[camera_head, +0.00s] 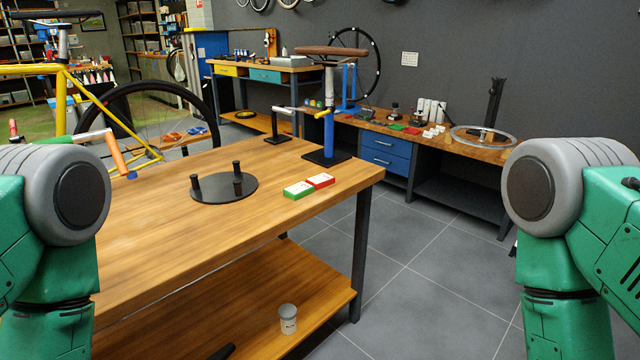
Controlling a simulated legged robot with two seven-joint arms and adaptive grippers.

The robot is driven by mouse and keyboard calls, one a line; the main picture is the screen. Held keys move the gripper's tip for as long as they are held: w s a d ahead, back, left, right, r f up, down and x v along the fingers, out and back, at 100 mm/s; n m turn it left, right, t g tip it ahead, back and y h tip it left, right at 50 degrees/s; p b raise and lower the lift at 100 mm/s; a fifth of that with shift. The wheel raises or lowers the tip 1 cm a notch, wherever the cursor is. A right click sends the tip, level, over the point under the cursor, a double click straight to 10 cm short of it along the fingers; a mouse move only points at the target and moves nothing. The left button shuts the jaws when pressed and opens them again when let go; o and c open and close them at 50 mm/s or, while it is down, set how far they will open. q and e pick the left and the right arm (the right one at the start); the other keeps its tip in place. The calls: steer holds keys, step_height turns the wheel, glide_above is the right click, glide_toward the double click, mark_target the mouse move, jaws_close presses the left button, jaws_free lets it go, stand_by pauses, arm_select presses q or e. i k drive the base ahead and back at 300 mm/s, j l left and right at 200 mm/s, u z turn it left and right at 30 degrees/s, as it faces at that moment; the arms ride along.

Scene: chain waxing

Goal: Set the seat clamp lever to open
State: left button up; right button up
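A seat stand with a blue upright tube (328,135) stands on a black base plate (326,158) at the back right part of the wooden workbench. A silver post rises from the tube to a brown saddle (331,51). A small yellow lever (322,114) shows at the top of the blue tube and points to the left. Its exact setting is too small to tell. Green and grey links of my arms show at the left and right edges. Neither of my grippers is in view.
The workbench (150,255) holds a black round plate with pegs (224,188), green and red boxes (309,186) and a small stand with a silver bar (282,122). A yellow bicycle (62,90) stands at left. The floor right of the bench is clear.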

mark_target(329, 110)
steer(key=i+l+u, duration=0.1)
steer(key=i+l, duration=0.2)
steer(key=i+l+u, duration=0.15)
steer(key=i+l, duration=0.15)
steer(key=l, duration=0.2)
steer(key=i+l+u, duration=0.1)
steer(key=i+l, duration=0.15)
steer(key=l, duration=0.2)
